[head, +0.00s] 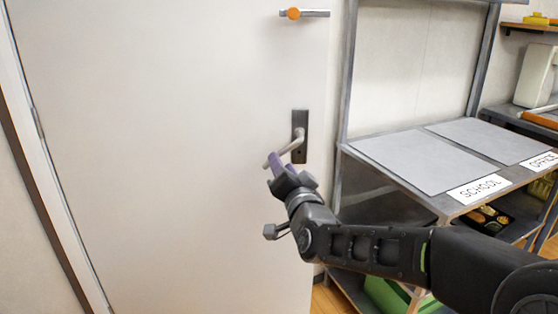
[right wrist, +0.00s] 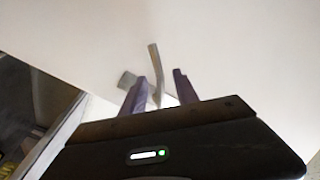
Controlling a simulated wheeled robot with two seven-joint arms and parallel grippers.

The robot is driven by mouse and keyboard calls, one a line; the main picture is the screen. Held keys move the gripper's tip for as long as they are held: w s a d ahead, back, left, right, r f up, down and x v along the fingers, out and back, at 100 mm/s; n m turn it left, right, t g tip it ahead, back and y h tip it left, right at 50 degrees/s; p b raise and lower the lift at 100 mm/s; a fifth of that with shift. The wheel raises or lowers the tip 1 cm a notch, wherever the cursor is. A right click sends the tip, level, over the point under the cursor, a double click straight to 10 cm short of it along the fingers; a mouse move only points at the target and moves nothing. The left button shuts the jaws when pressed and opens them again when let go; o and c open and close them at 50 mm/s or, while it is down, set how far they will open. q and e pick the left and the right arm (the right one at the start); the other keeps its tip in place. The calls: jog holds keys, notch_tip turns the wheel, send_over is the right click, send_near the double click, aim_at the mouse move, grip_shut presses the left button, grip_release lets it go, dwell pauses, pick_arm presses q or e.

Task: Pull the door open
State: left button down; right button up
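The white door (head: 160,130) fills the left and middle of the head view. A metal lever handle (head: 289,148) on a dark plate (head: 299,122) sits near its right edge, and the lever points left. My right gripper (head: 277,162), with purple fingers, is at the lever, partly covering it. In the right wrist view the lever (right wrist: 155,65) stands between the two fingers of the right gripper (right wrist: 160,93), with gaps on both sides, so the gripper looks open around it. Whether a finger touches the lever cannot be told. My left gripper is not in view.
A metal bar with an orange knob (head: 293,13) is higher on the door. A grey shelf rack (head: 400,190) with signs "SCHOOL" (head: 478,189) and "OFFICE" (head: 541,161) stands close on the right, behind my right arm. A green container (head: 385,292) is low in it.

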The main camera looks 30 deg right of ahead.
jog(key=v, duration=0.2)
jog(key=shift+s, duration=0.35)
